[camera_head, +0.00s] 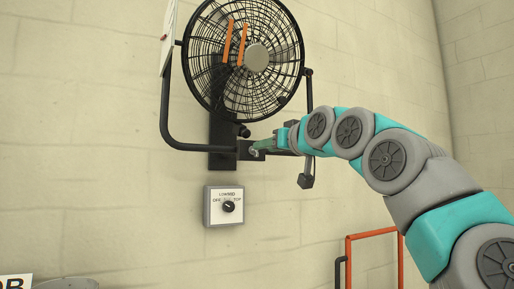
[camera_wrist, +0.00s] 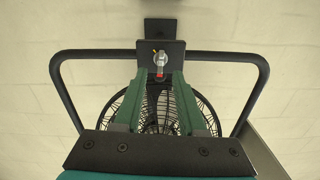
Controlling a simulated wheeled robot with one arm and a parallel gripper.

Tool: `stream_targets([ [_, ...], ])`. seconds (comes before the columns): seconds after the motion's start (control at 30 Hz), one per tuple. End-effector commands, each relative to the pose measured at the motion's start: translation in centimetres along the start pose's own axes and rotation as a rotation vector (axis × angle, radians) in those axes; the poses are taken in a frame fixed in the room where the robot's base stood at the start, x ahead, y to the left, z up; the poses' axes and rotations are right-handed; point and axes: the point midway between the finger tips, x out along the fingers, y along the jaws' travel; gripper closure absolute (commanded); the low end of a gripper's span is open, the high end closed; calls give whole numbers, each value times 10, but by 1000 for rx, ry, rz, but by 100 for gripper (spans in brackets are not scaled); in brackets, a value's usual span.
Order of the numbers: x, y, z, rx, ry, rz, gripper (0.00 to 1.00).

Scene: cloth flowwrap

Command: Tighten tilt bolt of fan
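The fan (camera_head: 290,62) is a black wire cage with a grey hub, held in a black U-shaped yoke (camera_head: 165,105) on the wall. In the wrist view the yoke (camera_wrist: 110,54) spans across, with a black bracket plate (camera_wrist: 174,47) at its middle. On the plate is a silver bolt (camera_wrist: 160,58) with a red end and a small yellow mark beside it. My gripper (camera_wrist: 160,76) is open, its two green fingers on either side of the bolt's red end, with gaps visible. In the head view my gripper (camera_head: 256,149) is at the bracket, and the bolt cannot be made out.
A switch box (camera_head: 222,206) with a black knob is on the wall below the bracket. An orange frame (camera_head: 374,234) stands at lower right. Orange strips (camera_head: 235,42) hang across the cage. A white panel (camera_head: 168,36) is at the fan's left.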

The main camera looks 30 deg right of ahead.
Motion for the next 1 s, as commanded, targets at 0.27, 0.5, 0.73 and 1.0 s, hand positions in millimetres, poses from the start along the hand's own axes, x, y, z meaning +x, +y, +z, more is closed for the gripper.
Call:
stream_targets([
  [0.27,39,-1,0,1,-4,-2,60],
  [0.5,47,-1,1,0,-3,-1,60],
  [0.73,47,-1,1,-1,-3,-1,67],
  [1.0,47,-1,1,-1,-3,-1,97],
])
